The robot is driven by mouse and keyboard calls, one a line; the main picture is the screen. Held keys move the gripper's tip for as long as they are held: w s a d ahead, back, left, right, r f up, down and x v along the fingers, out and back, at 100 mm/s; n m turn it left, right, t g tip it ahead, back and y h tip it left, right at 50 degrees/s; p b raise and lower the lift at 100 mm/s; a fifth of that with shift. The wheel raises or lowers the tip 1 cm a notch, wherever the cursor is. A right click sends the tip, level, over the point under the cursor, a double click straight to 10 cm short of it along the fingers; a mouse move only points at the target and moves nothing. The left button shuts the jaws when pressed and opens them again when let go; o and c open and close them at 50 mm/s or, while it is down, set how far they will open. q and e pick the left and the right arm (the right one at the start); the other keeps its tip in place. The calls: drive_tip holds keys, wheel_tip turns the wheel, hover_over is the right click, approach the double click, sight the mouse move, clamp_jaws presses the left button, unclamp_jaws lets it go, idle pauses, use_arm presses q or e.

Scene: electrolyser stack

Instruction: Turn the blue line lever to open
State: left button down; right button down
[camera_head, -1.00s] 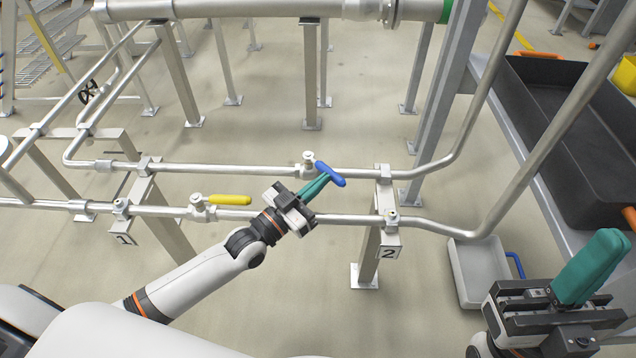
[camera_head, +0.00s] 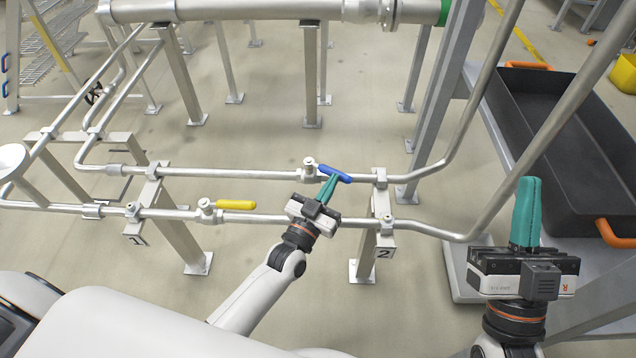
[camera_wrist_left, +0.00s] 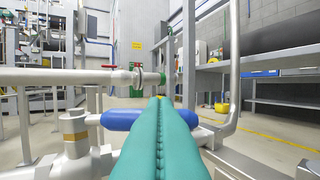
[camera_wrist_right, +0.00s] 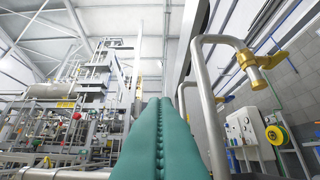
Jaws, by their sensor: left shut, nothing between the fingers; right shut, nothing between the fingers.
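The blue lever (camera_head: 336,174) sits on a valve (camera_head: 310,168) on the upper of two pipes. It points right, at a slight angle to its pipe. My left gripper (camera_head: 325,182) is shut and empty, its teal fingertips at the near side of the blue lever. In the left wrist view the blue lever (camera_wrist_left: 121,119) runs behind the fingers, which hide part of it; I cannot tell whether they touch. My right gripper (camera_head: 528,184) is shut and empty, fingers pointing up at the right, away from the lever.
A yellow lever (camera_head: 236,204) lies along the lower pipe (camera_head: 270,218), left of my left gripper. Supports carry number plates 1 (camera_head: 136,240) and 2 (camera_head: 384,253). A dark tray (camera_head: 530,120) with orange handles stands at the right. A slanting pipe (camera_head: 545,140) rises near my right gripper.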

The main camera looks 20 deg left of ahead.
use_arm(q)
drive_tip(key=shift+w+d+n+y+p, duration=0.55)
drive_tip(key=shift+w+y+p, duration=0.1)
drive_tip(key=shift+w+y, duration=0.2)
use_arm(e)
drive_tip(key=shift+w+f+g+h, duration=0.25)
drive_tip(key=shift+w+f+g, duration=0.3)
drive_tip(key=shift+f+g, duration=0.25)
drive_tip(key=shift+w+f+g+h, duration=0.2)
drive_tip(key=shift+w+f+g, duration=0.35)
drive_tip(key=shift+f, duration=0.3)
drive_tip(key=shift+w+f+g+h, duration=0.25)
drive_tip(key=shift+w+f+g, duration=0.25)
drive_tip(key=shift+f+g, duration=0.3)
drive_tip(key=shift+f, duration=0.1)
